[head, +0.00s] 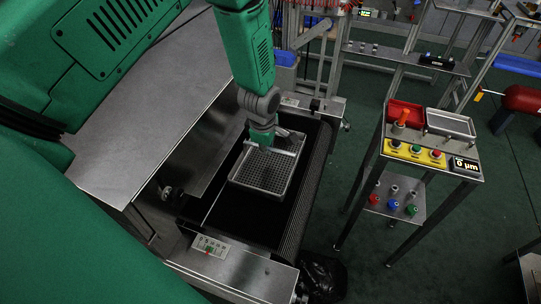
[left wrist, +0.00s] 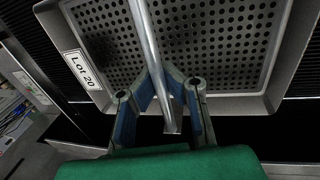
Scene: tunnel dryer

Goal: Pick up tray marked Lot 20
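The tray marked Lot 20 (head: 236,181) is a grey metal tray with a perforated floor and a bar handle across it. It sits over the dark belt of the dryer. In the left wrist view its white label (left wrist: 82,69) reads "Lot 20", and the handle bar (left wrist: 147,38) runs down between my fingers. My left gripper (head: 262,140) is above the tray at its handle. In the left wrist view the left gripper's blue-padded fingers (left wrist: 161,76) close in on both sides of the bar and appear to touch it. My right gripper is not in view.
The dryer's metal housing (head: 140,110) flanks the tray on the left. A small control panel (head: 210,247) is at the belt's near end. A stand with yellow button panel (head: 415,153) and red bin (head: 404,112) is to the right, across open green floor.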

